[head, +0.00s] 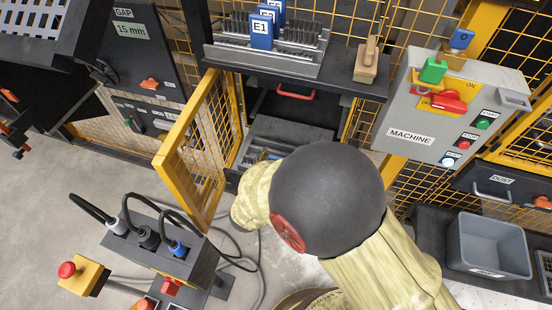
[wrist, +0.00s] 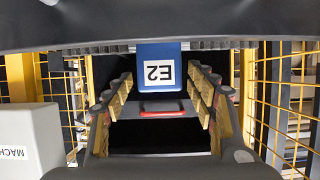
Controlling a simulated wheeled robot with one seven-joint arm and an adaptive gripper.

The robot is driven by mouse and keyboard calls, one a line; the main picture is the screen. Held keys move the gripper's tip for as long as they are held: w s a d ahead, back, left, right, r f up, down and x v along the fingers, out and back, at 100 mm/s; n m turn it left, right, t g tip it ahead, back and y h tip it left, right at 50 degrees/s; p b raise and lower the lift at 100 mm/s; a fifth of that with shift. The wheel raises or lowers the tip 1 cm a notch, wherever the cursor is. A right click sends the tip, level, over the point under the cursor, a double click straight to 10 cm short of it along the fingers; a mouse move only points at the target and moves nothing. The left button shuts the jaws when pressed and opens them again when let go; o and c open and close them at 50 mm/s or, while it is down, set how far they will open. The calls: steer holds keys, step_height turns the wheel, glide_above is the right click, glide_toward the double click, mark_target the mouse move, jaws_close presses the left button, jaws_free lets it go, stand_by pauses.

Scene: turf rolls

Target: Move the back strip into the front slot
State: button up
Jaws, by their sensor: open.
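A blue strip labelled E2 (wrist: 158,72) shows in the wrist view, its label upside down, between the two fingers of my gripper (wrist: 161,95). The fingers are spread wide with gaps on both sides of it, and nothing is held. In the head view my gripper is mostly hidden behind my arm, low in front of the machine opening. The rack (head: 262,62) on the upper shelf has several grey slots. A blue strip labelled E1 (head: 261,33) stands upright at its front, with other blue strips behind, cut by the top edge. I cannot tell which strip is the back one.
A yellow mesh door (head: 188,150) stands open left of the opening. A red handle (head: 296,91) shows inside. A wooden block (head: 367,63) stands right of the rack. A grey MACHINE box (head: 410,137) and a grey bin (head: 490,248) are at right. A cabled post (head: 160,245) stands front left.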

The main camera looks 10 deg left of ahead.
steer(key=shift+r, duration=0.1)
steer(key=shift+s+r, duration=0.15)
steer(key=p+v, duration=0.4)
steer(key=v, duration=0.7)
steer(key=shift+s+p, duration=0.35)
